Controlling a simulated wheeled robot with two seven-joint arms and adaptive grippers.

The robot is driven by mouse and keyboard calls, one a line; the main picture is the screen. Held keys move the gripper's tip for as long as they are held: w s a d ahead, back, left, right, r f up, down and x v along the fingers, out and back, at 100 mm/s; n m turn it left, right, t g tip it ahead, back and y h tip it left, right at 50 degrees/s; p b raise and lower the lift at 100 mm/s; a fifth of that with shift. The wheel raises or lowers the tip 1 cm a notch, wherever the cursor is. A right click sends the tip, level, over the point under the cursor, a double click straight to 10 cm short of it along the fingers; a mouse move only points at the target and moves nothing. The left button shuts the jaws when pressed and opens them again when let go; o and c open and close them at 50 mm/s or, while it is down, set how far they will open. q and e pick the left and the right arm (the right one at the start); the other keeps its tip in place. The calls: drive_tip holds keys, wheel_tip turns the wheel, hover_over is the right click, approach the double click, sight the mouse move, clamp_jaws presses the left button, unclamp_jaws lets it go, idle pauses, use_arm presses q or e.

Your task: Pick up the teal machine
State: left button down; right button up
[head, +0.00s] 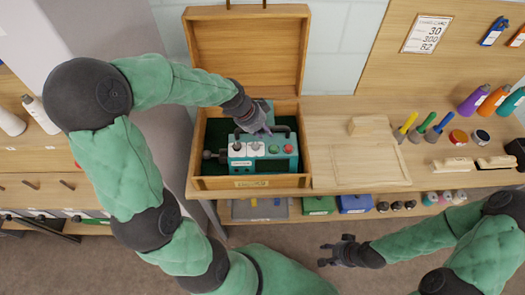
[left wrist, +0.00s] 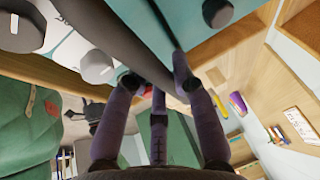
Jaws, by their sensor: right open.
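The teal machine (head: 268,165) sits in an open wooden box on the bench, with grey and red knobs on top and a dark carry handle (head: 281,129) at its back. My left gripper (head: 262,131) is down at the handle. In the left wrist view its fingers (left wrist: 158,85) lie close around the dark handle bar (left wrist: 150,62), with part of the machine (left wrist: 155,22) above. Whether they are closed firmly on the bar is unclear. My right gripper (head: 328,252) is open and empty in front of the bench, away from the machine.
The wooden box (head: 250,183) has its lid (head: 248,48) raised behind. A wooden board (head: 360,165) lies to its right, then coloured-handled tools (head: 416,132) and bottles (head: 490,101). A shelf below holds green and blue boxes (head: 355,203).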

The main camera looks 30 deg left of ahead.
use_arm(q)
drive_tip(key=shift+r, duration=0.1)
drive_tip(key=shift+r, duration=0.1)
drive_tip(key=shift+r, duration=0.25)
wheel_tip(320, 180, up, 11)
drive_tip(key=p, duration=0.4)
drive_tip(key=shift+s+d+r+p, duration=0.35)
drive_tip(key=shift+s+d+p, duration=0.65)
drive_tip(key=shift+s+d, duration=2.45)
drive_tip(key=shift+s+d+r+p, duration=0.35)
drive_tip(key=shift+s+d+p, duration=1.05)
drive_tip(key=shift+s, duration=3.6)
wheel_tip(320, 180, up, 11)
drive_tip(key=p, duration=0.8)
drive_tip(key=shift+d+r, duration=0.2)
drive_tip(key=shift+d, duration=0.15)
